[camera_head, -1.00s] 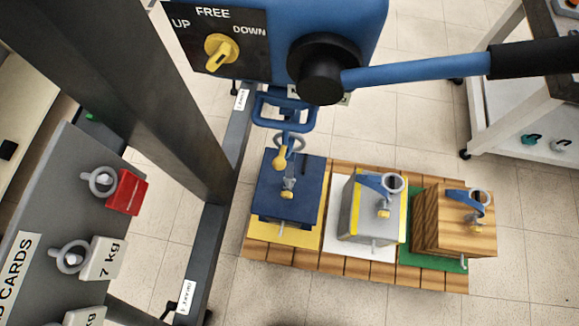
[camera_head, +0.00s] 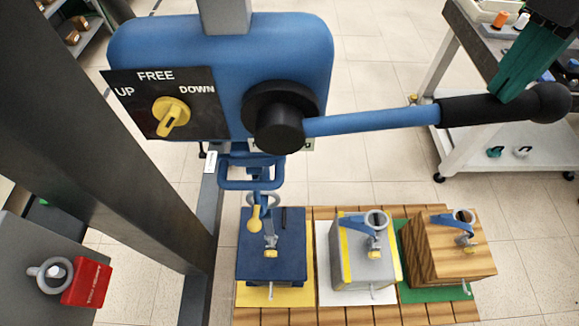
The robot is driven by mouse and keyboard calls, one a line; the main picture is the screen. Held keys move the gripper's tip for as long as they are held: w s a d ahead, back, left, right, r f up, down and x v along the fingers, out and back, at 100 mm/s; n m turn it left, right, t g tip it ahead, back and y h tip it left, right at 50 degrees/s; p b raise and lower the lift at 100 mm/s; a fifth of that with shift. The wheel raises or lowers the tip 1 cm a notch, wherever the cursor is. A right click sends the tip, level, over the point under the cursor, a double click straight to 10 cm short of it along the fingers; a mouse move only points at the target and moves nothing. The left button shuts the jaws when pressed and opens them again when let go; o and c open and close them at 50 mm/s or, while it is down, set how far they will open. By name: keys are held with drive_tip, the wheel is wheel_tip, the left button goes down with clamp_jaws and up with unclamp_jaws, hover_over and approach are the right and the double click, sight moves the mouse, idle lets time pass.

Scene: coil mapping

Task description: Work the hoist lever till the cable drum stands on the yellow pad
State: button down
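The blue hoist body (camera_head: 225,75) hangs at upper centre. Its yellow selector knob (camera_head: 172,117) slants from lower left to upper right; which label it marks is unclear. The lever (camera_head: 370,121) reaches right to a black grip (camera_head: 485,109). My dark green gripper (camera_head: 510,88) is at this grip, seemingly touching it; its finger gap is hidden. The blue hook block (camera_head: 250,176) hangs over a dark blue box (camera_head: 272,240) at the yellow pad (camera_head: 250,294). The hook (camera_head: 256,216) is by the box's ring. No round drum shows, so I cannot tell which load is the cable drum.
A grey yellow-striped box (camera_head: 362,256) stands on a white pad, and a wooden box (camera_head: 446,250) on a green pad. A steel post (camera_head: 125,140) rises at left. A white cart (camera_head: 450,160) stands behind the lever. A red weight (camera_head: 86,283) is at lower left.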

sight(496, 109)
drive_tip(key=shift+f, duration=0.1)
drive_tip(key=shift+d+f+b, duration=0.25)
drive_tip(key=shift+f+b, duration=0.35)
drive_tip(key=shift+f, duration=0.55)
drive_tip(key=shift+d+f+b, duration=0.2)
drive_tip(key=shift+f+b, duration=0.4)
drive_tip(key=shift+f, duration=0.55)
drive_tip(key=shift+f+b, duration=1.35)
drive_tip(key=shift+f, duration=1)
